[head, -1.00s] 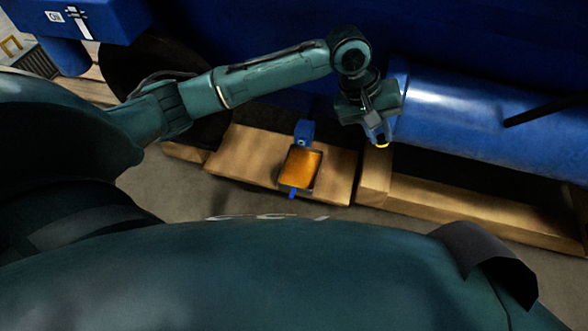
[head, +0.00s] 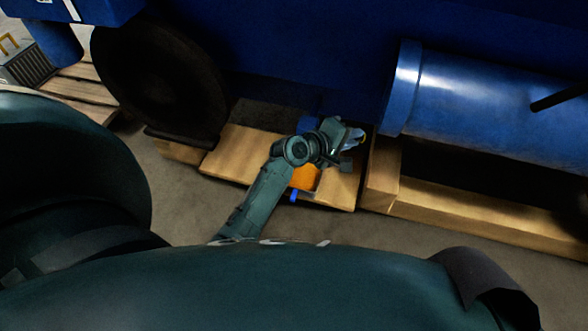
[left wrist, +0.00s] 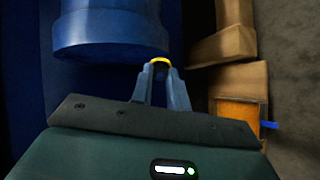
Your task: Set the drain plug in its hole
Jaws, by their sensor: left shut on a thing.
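My left gripper (head: 357,138) is shut on the drain plug (head: 363,135), a small thing of which mainly a yellow rim shows. In the left wrist view the plug (left wrist: 160,61) sits between the fingertips of the gripper (left wrist: 160,72), below the end of a blue cylinder in that picture. In the head view the gripper is beside the near left end of the blue cylinder (head: 470,95), over the wooden pallet. I cannot make out the drain hole. My right gripper is not in view.
A blue-handled tray of orange liquid (left wrist: 240,112) stands on the pallet (head: 235,155), partly hidden under my left arm in the head view. A wooden beam (head: 450,207) runs right. A dark round wheel (head: 160,85) is left. Grey floor (head: 180,195) lies in front.

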